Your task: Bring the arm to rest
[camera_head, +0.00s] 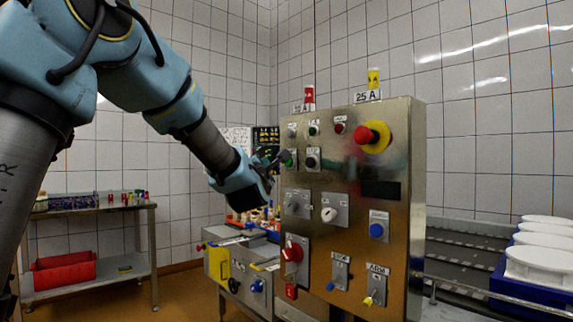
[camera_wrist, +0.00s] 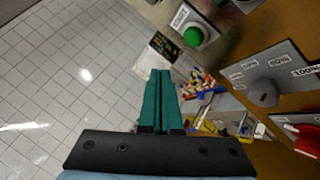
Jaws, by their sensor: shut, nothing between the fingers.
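My arm reaches in from the upper left in the head view. My gripper (camera_head: 277,160) is beside the left edge of a steel control panel (camera_head: 343,245), near a green button (camera_head: 287,158). In the wrist view my gripper (camera_wrist: 161,68) shows two green fingers pressed together with nothing between them. The green button (camera_wrist: 193,37) also shows there, to the right of the fingertips and apart from them in the picture. I cannot tell from the head view whether a fingertip touches the panel.
The panel carries a red emergency button (camera_head: 366,136), a selector knob (camera_head: 329,214), a red rotary switch (camera_head: 293,252) and toggles. A shelf table (camera_head: 90,212) with a red bin (camera_head: 64,270) stands left. White moulds (camera_head: 540,264) sit at right. Open floor (camera_head: 185,295) lies between table and panel.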

